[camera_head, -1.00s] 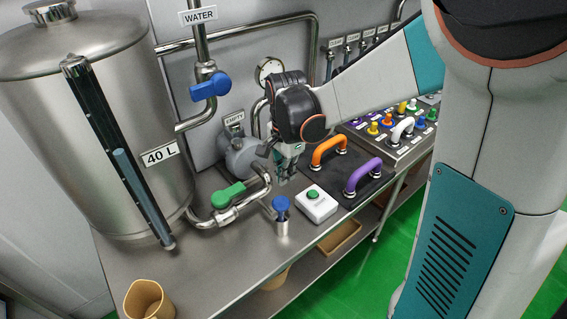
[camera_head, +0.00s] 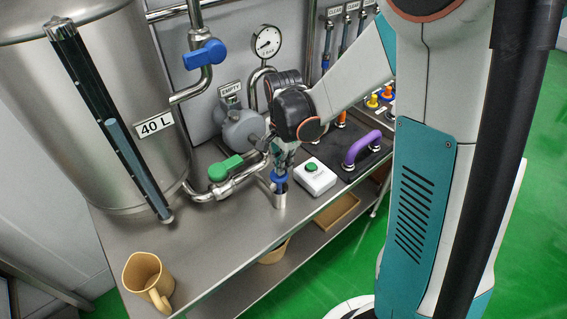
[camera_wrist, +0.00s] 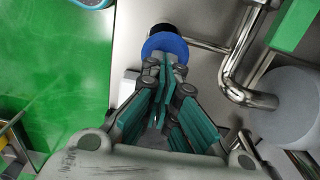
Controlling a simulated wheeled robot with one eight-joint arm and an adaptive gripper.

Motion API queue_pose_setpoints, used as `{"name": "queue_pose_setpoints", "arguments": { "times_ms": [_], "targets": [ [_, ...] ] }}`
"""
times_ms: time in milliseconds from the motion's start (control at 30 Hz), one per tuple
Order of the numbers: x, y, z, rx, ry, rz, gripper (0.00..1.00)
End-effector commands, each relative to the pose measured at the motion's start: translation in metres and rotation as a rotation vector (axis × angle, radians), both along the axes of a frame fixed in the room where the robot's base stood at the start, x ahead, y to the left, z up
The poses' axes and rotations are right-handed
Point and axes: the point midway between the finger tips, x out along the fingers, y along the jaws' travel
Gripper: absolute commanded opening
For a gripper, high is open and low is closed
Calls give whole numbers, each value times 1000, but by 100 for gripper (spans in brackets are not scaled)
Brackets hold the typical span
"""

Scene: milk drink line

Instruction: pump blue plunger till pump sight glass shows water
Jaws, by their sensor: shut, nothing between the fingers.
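The blue plunger (camera_head: 279,181) tops a short metal cylinder on the steel bench. My gripper (camera_head: 281,166) is shut and empty, pointing down right above the plunger in the head view; whether it touches is hard to tell. In the wrist view the blue knob (camera_wrist: 165,44) shows just past my closed fingertips (camera_wrist: 167,62). The grey pump (camera_head: 243,130) stands behind, with a small sign reading "EMPTY" (camera_head: 230,90) over it. The sight glass itself is not clearly seen.
A white box with a green button (camera_head: 314,177) stands right of the plunger. A green-handled valve (camera_head: 226,167) is to its left. A purple handle (camera_head: 361,148), a steel tank (camera_head: 70,190) and a tan jug (camera_head: 147,275) are around. The bench front between jug and plunger is clear.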

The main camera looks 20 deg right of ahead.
Motion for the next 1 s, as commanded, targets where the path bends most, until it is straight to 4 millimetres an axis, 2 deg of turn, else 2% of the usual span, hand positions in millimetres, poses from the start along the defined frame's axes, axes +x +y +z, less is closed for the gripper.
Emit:
{"name": "queue_pose_setpoints", "arguments": {
  "times_ms": [300,400,767,867,1000],
  "targets": [
    [0,0,-36,0,0,0,0],
    [0,0,-39,0,0,0,0],
    [-1,0,-36,0,1,0,0],
    [0,-3,-28,0,1,0,0],
    [4,-9,-7,0,0,1,0]
  ]
}}
